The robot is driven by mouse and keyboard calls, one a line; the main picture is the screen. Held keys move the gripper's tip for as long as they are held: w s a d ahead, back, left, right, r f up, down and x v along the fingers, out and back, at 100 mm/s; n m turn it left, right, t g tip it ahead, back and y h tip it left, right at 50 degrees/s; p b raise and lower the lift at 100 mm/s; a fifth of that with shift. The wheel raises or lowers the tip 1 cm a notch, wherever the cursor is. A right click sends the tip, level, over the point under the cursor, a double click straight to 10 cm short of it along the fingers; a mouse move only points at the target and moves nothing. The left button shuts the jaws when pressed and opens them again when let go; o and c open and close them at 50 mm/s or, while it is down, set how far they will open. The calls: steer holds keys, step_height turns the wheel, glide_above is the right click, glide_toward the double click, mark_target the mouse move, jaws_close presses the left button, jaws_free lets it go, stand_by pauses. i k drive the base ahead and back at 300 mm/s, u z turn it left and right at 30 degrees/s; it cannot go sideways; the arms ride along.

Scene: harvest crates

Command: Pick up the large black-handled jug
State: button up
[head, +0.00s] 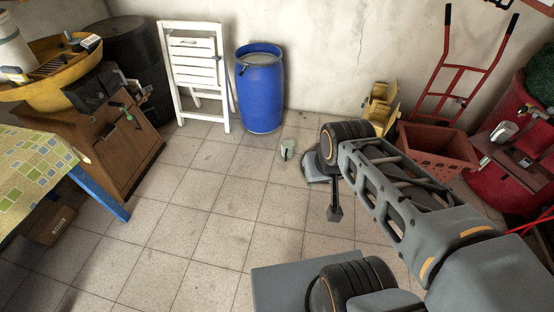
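A small pale grey-green vessel (287,149) stands on the tiled floor, in front and to the right of the blue barrel. It looks like a cup or jug; its handle is too small to make out. A white vessel (503,131) with a dark part beside it sits at the right on the red drum's board. I cannot tell which of them is the large black-handled jug. My gripper (335,210) hangs over the floor, right of and nearer than the pale vessel, apart from it. I see one dark finger shape; nothing shows held in it.
A blue barrel (260,88) and a white folding chair (197,70) stand by the wall. A red-brown crate (438,147), a yellow object (381,104) and a red hand truck (462,68) stand at right. A cloth-covered table (40,165) and wooden cabinet (125,145) are left. The middle floor is clear.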

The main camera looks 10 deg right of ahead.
mark_target(287, 144)
steer(key=u, duration=0.3)
steer(key=k, duration=0.85)
steer(key=u, duration=0.85)
steer(key=i, duration=2.3)
steer(key=z, duration=0.35)
steer(key=i, duration=1.45)
steer(key=z, duration=1.45)
steer(key=i, duration=1)
steer(key=z, duration=1.4)
steer(key=i, duration=0.3)
steer(key=z, duration=0.05)
